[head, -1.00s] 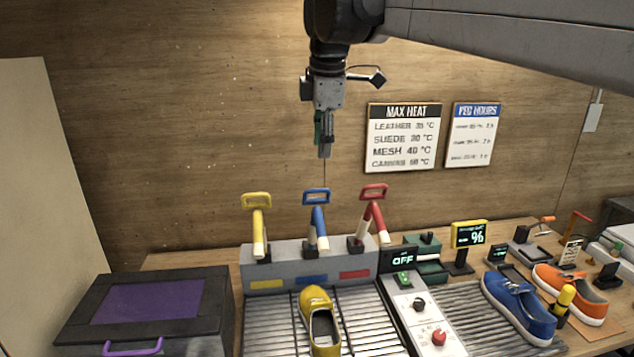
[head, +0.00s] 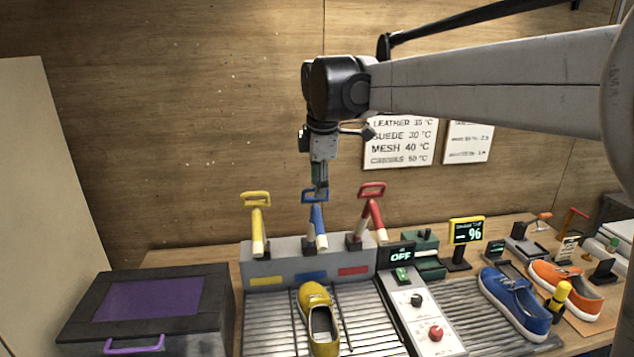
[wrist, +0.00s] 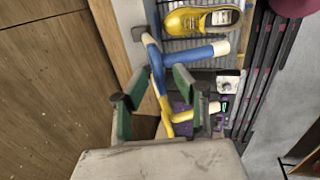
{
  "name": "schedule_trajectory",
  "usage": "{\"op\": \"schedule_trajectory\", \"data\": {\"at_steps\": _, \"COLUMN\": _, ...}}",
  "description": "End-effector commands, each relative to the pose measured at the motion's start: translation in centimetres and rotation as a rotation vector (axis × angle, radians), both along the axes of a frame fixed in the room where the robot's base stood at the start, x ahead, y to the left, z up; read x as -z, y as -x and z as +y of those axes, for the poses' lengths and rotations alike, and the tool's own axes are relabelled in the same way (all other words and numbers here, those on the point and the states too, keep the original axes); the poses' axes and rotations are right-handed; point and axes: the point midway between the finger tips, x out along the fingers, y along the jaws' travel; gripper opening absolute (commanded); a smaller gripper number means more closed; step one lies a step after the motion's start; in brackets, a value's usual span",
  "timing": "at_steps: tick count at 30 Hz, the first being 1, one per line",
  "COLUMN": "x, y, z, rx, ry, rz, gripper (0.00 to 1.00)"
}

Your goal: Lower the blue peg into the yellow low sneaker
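The blue peg (head: 318,226) stands in the middle slot of the grey rack (head: 262,268), its looped handle up. My gripper (head: 320,190) points down right at that handle and partly covers it. In the wrist view my gripper's green fingers (wrist: 150,84) are apart, with the blue peg (wrist: 157,66) showing between and beyond them. I cannot tell whether they touch it. The yellow low sneaker (head: 317,315) lies on the ribbed tray in front of the rack, its opening up and empty. The sneaker also shows at the top of the wrist view (wrist: 190,20).
The yellow peg (head: 257,228) and red peg (head: 370,220) stand close on either side in the rack. A dark box with a purple lid (head: 150,298) is at left. A control panel reading OFF (head: 402,258), a blue sneaker (head: 512,305) and an orange sneaker (head: 565,287) are at right.

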Motion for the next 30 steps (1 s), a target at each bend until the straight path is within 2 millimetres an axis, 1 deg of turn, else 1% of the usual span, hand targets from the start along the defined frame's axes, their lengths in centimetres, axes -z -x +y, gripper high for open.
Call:
{"op": "schedule_trajectory", "data": {"at_steps": 2, "x": 0.0, "y": 0.0, "z": 0.0, "rx": 0.0, "ry": 0.0, "rz": 0.0, "gripper": 0.26}}
{"op": "schedule_trajectory", "data": {"at_steps": 6, "x": 0.0, "y": 0.0, "z": 0.0, "rx": 0.0, "ry": 0.0, "rz": 0.0, "gripper": 0.08}}
{"op": "schedule_trajectory", "data": {"at_steps": 8, "x": 0.0, "y": 0.0, "z": 0.0, "rx": 0.0, "ry": 0.0, "rz": 0.0, "gripper": 0.0}}
{"op": "schedule_trajectory", "data": {"at_steps": 22, "x": 0.1, "y": 0.2, "z": 0.0, "rx": -0.001, "ry": 0.0, "rz": -0.005, "gripper": 0.0}}
{"op": "schedule_trajectory", "data": {"at_steps": 26, "x": 0.3, "y": 0.8, "z": 0.2, "rx": -0.004, "ry": -0.003, "rz": -0.022, "gripper": 0.0}}
{"op": "schedule_trajectory", "data": {"at_steps": 30, "x": 1.0, "y": 2.0, "z": 0.4, "rx": -0.01, "ry": -0.009, "rz": -0.059, "gripper": 0.0}}
